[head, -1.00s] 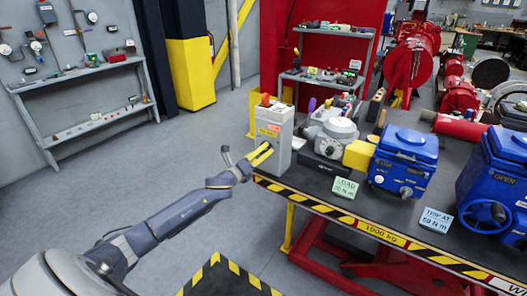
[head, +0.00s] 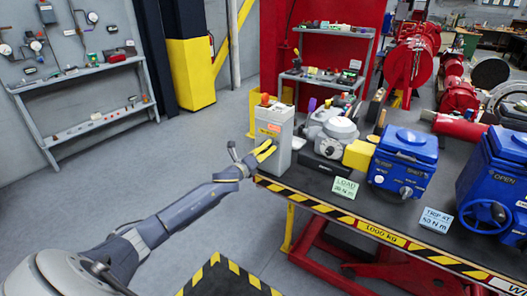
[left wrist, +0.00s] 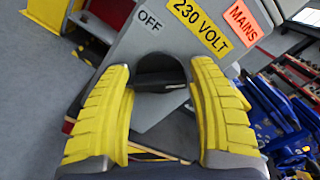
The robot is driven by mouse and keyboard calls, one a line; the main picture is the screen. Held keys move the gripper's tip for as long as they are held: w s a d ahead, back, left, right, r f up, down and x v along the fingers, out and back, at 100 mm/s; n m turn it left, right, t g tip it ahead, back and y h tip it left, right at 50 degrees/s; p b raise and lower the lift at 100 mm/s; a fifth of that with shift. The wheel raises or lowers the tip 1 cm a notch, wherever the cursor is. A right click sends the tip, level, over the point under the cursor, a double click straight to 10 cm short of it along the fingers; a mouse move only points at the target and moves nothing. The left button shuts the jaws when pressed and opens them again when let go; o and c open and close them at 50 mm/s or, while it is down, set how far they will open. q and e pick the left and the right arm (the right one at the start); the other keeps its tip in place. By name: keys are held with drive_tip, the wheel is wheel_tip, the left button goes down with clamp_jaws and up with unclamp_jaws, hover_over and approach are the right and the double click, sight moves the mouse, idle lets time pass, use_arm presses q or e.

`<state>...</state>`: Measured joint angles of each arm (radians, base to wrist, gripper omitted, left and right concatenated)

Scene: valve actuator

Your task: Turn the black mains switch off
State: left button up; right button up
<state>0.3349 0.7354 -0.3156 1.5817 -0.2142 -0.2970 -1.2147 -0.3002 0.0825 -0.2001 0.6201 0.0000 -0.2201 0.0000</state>
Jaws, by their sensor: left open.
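The grey mains box (head: 274,117) stands at the left end of the workbench. In the left wrist view the box front (left wrist: 195,18) fills the upper middle, with OFF, 230 VOLT and MAINS labels, and appears tilted. The black mains switch (left wrist: 160,79) shows as a dark rounded knob below the labels. My left gripper (head: 266,150) is at the box front. In the left wrist view the gripper (left wrist: 162,70) is open, one yellow finger on each side of the switch. I cannot tell whether either finger touches it. My right gripper is not in view.
The workbench (head: 385,235) has a striped front edge. A green LOAD card (head: 345,188), a yellow block (head: 358,154) and blue actuators (head: 403,160) stand right of the box.

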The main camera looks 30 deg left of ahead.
use_arm(q)
clamp_jaws()
idle(0.3)
drive_tip(key=shift+a+r+n, duration=0.1)
drive_tip(key=shift+n, duration=0.3)
drive_tip(key=n, duration=0.7)
drive_tip(key=shift+n, duration=0.3)
drive_tip(key=n, duration=0.4)
drive_tip(key=shift+f+n, duration=0.2)
drive_tip(key=shift+n, duration=2.3)
